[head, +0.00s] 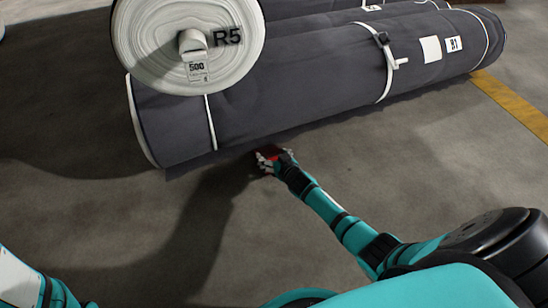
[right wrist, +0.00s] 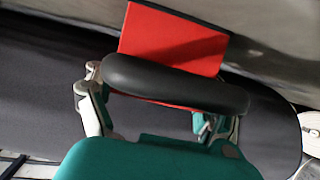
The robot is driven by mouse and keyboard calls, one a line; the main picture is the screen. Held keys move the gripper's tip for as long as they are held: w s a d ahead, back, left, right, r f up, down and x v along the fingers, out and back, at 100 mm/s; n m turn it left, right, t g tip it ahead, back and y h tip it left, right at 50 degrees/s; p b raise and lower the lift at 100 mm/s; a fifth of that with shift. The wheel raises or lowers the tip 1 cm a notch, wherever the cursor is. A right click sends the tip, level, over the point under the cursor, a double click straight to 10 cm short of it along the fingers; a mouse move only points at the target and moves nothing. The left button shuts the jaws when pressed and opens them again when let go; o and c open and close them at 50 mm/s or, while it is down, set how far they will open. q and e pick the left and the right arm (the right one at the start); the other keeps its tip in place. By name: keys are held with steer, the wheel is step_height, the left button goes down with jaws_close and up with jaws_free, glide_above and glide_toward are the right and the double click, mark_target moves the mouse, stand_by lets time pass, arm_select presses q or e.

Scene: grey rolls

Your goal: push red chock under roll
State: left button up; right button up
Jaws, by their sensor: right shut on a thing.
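The red chock (head: 269,152) is small in the head view, on the floor by the near lower edge of the long dark grey roll (head: 290,100). My right gripper (head: 274,161) is shut on it from the near side. In the right wrist view, the red chock (right wrist: 174,40) sticks out beyond the gripper (right wrist: 175,85), whose black finger hides part of it. The dark roll (right wrist: 40,80) fills much of that view. I cannot tell whether the chock touches the roll. My left gripper is out of view; only part of my left arm shows at the lower left.
A white-ended roll marked R5 (head: 190,45) lies on top of the dark rolls. White straps (head: 386,65) circle the near roll. The concrete floor (head: 110,220) in front is clear. A yellow line (head: 512,105) runs at the right.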

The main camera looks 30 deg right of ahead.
mark_target(267, 150)
steer(key=shift+w+d+f+b, duration=0.1)
steer(key=shift+w+b, duration=0.7)
steer(key=shift+w, duration=0.7)
steer(key=shift+w+d+b, duration=0.1)
steer(key=shift+w+b, duration=0.65)
steer(key=shift+w, duration=0.7)
steer(key=o, duration=1.5)
